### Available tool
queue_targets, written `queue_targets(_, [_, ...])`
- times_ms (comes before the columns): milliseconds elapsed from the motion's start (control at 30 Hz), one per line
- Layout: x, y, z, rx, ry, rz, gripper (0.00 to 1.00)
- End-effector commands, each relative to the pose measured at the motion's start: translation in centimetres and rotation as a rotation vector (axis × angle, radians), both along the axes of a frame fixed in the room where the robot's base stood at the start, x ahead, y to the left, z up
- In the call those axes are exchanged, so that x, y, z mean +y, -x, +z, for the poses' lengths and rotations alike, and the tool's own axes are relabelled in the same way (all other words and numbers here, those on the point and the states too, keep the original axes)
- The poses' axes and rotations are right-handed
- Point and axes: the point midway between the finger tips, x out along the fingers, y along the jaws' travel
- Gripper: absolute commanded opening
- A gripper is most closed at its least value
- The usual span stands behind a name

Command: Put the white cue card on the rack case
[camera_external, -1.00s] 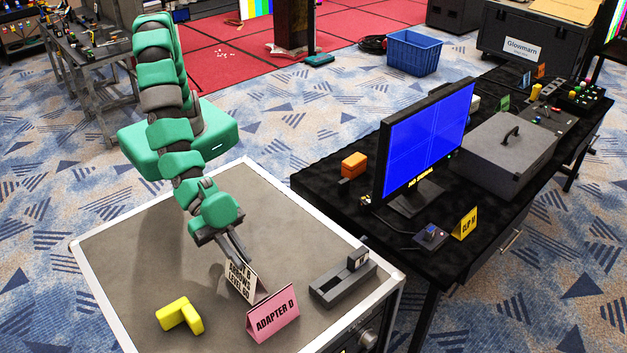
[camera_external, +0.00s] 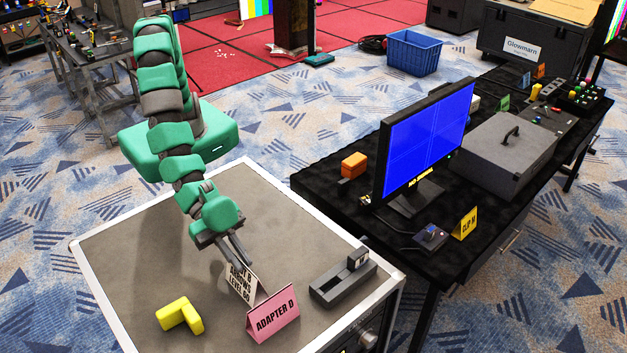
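The white cue card (camera_external: 240,285) is a folded tent card with black print. It stands on the grey top of the rack case (camera_external: 130,250), just left of the pink card. My gripper (camera_external: 245,266) points down at the card's upper edge, with its two fingers spread apart. The fingers cover part of the card's top line, and I cannot tell whether they still touch it.
A pink "ADAPTER D" card (camera_external: 273,314) stands close beside the white card. A yellow angled block (camera_external: 180,315) and a dark grey device (camera_external: 343,281) also sit on the case. A black table with a monitor (camera_external: 425,140) stands to the right.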

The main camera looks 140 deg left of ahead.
Motion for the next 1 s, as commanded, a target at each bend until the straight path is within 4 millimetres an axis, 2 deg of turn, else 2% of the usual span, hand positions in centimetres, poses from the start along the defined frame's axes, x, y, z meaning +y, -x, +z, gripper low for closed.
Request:
queue_targets(33, [0.0, 0.0, 0.0, 0.0, 0.0, 0.0, 0.26])
queue_targets(67, [0.0, 0.0, 0.0, 0.0, 0.0, 0.0, 0.34])
queue_targets(467, [0.0, 0.3, 0.3, -0.001, 0.0, 0.0, 0.35])
queue_targets(667, [-0.1, 2.0, 1.2, -0.003, 0.001, -0.001, 0.35])
queue_targets(1000, [-0.1, 6.1, 3.3, -0.003, -0.001, -0.002, 0.35])
